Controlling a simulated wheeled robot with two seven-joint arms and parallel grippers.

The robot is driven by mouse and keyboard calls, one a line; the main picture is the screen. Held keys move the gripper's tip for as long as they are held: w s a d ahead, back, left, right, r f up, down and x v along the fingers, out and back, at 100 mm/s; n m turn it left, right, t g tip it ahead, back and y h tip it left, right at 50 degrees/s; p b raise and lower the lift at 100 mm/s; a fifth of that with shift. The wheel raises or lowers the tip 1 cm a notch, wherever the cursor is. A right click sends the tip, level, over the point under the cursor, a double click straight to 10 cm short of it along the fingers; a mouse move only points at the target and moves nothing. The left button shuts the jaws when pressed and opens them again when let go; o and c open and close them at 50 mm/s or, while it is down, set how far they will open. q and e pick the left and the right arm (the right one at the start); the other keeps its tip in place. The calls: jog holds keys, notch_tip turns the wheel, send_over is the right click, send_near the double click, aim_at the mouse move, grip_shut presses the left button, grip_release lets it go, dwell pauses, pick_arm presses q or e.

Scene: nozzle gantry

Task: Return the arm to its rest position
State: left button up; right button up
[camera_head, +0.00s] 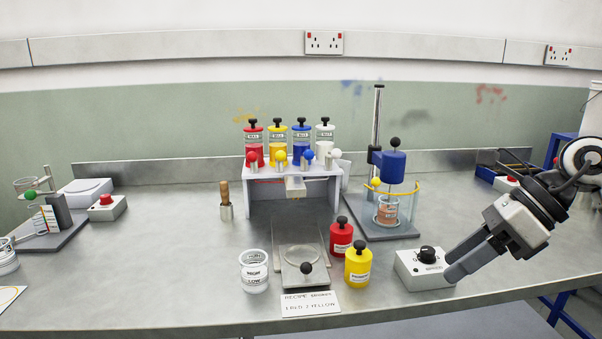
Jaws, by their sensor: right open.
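My right arm comes in from the right edge. Its gripper (451,265) points down and to the left, with its grey fingers apart and nothing seen between them. The fingertips are close to the right side of a white control box (421,271) with a black knob (427,254). I cannot tell whether they touch the box. My left gripper is not in view.
A gantry (338,184) with red, yellow, blue and white bottles stands at the middle back. A mixer stand (376,130) holds a glass beaker (387,211).

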jog(key=s+a+f+m+t+y, duration=0.25)
jog(key=a+m+t+y, duration=0.55)
jog(key=a+m+y, duration=0.6)
notch_tip(320, 180, down, 14)
jog(key=d+m+t+h, duration=0.1)
jog(key=m+t+h, duration=0.3)
jog(key=m+h, duration=0.5)
jog(key=d+f+m+t+h, duration=0.1)
jog(key=d+m+t+h, duration=0.15)
jog(key=m+h, duration=0.75)
jog(key=s+f+m+g, duration=0.5)
jog(key=s+f+m, duration=0.7)
jog(key=f, duration=0.1)
jog(key=shift+s+g+y+p, duration=0.15)
jog(key=shift+g+y+p, duration=0.15)
jog(key=shift+g+p, duration=0.1)
jog(key=shift+f, duration=0.1)
